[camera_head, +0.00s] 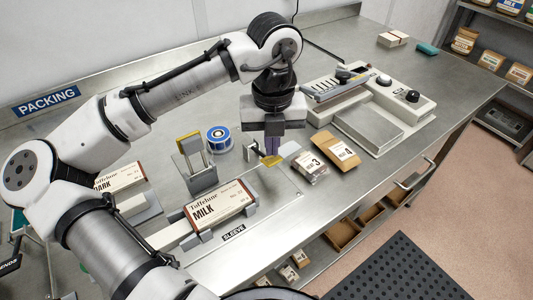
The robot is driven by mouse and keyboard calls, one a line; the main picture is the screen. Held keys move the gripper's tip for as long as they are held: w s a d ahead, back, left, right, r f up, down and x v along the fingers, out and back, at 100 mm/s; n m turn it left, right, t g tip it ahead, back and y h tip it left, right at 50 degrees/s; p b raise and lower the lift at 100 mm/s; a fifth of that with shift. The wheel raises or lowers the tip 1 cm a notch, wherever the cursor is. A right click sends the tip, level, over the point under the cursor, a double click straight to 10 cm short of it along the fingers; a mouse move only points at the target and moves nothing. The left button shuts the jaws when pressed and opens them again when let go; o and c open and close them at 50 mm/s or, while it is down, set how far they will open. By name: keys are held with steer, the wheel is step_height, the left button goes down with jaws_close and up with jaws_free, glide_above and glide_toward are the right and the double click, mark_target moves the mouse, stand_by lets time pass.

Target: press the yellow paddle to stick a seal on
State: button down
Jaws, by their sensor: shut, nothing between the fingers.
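A yellow paddle (271,161) sits low over the steel table, beside a small black and grey part. My gripper (272,150) points straight down just above and behind it, its fingers shut and empty. I cannot tell whether the fingertips touch the paddle. A second yellow piece (188,140) tops a grey upright stand (200,172) to the left. A blue-and-white roll (218,139) is between the stand and my gripper. A MILK carton (222,207) lies in a grey holder in front of the stand. I cannot make out a seal on it.
A DARK carton (120,177) is at the left, partly behind my arm. The table's front right is clear.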

mark_target(272, 159)
steer(key=shift+f, duration=0.1)
steer(key=shift+f+b, duration=1.7)
steer(key=shift+f, duration=1.25)
steer(key=shift+r+p, duration=4.7)
steer(key=shift+r, duration=0.4)
